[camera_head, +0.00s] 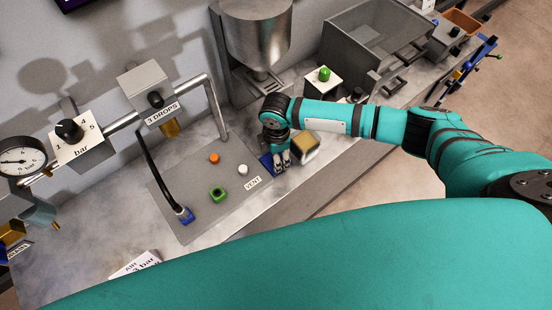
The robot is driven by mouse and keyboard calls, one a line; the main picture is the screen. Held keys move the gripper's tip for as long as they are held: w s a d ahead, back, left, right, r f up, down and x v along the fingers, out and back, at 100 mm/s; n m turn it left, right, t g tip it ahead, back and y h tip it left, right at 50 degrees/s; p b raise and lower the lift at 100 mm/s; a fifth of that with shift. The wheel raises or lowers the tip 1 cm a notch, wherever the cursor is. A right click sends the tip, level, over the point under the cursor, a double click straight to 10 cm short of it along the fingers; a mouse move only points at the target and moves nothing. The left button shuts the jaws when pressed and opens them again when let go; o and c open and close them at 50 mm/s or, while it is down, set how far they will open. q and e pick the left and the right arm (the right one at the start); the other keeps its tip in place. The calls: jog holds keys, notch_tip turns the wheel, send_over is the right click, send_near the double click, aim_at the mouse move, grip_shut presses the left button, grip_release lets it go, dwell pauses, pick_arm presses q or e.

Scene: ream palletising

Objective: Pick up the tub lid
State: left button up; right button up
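My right gripper (281,160) comes in from the right and points down at the bench, by the right end of the grey panel. A small blue piece (266,161) shows at its fingers, partly hidden by them; I cannot tell whether it is the tub lid or whether the fingers touch it. A small pale container with a tan top (305,147), perhaps the tub, is just right of the fingers. The finger gap is too small to read. My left gripper is out of view.
The grey panel (200,180) carries orange, white and green buttons and a blue-ended hose (184,214). A steel hopper (257,35) and a grey open bin (372,45) stand behind. A pipe with a gauge (20,161) runs at left. The front bench is mostly clear.

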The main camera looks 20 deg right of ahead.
jog(key=c, duration=1)
jog(key=shift+r, duration=0.1)
